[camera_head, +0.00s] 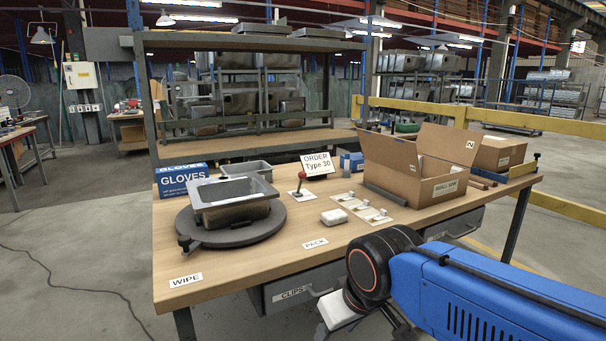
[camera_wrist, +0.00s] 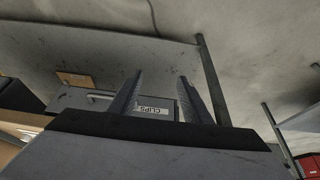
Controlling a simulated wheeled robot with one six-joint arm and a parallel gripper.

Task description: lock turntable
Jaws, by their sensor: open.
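The turntable (camera_head: 216,238) is a dark round disc on the left of the wooden table in the head view. A grey metal sink (camera_head: 233,195) sits on it. A small dark part (camera_head: 186,243) shows at the disc's front left edge; I cannot tell whether it is the lock. A red-knobbed lever (camera_head: 301,182) on a white plate stands right of the turntable. My gripper (camera_wrist: 158,88) shows open and empty in the wrist view, in front of the drawer labelled CLIPS (camera_wrist: 152,110). In the head view my blue arm is at the lower right, apart from the turntable.
On the table are a blue gloves box (camera_head: 181,178), a second sink (camera_head: 247,169), a white block (camera_head: 334,217), white plates with small parts (camera_head: 363,207) and an open cardboard box (camera_head: 415,165). Bare tabletop lies between the WIPE (camera_head: 186,280) and PACK (camera_head: 315,244) labels.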

